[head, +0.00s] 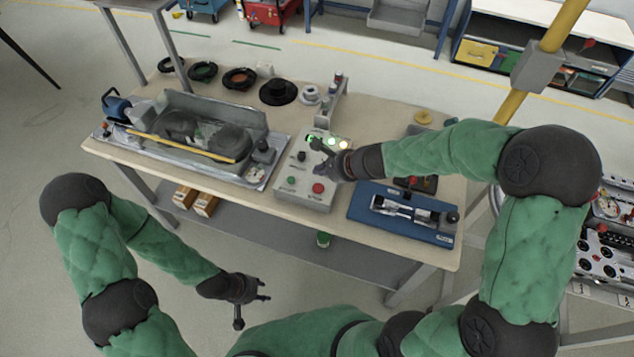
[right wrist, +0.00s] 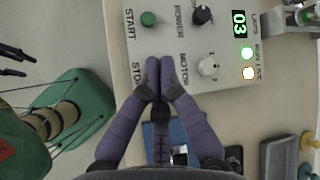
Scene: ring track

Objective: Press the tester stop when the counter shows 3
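The grey tester box (head: 305,165) stands on the table. In the right wrist view its LAPS counter (right wrist: 239,23) shows 03 in green. The red stop button (head: 318,188) shows in the head view at the box's near right corner. In the right wrist view my fingers hide the button beside the STOP label (right wrist: 137,73). My right gripper (right wrist: 160,62) is shut and empty, its fingertips together over the panel; I cannot tell whether they touch it. The green start button (right wrist: 148,19) is clear. My left gripper (head: 258,298) is open and empty, low in front of the table.
Two lamps (right wrist: 248,64) are lit. A track unit (head: 205,135) lies left of the box, a blue board (head: 400,218) right of it. Rings and spools (head: 278,92) lie behind.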

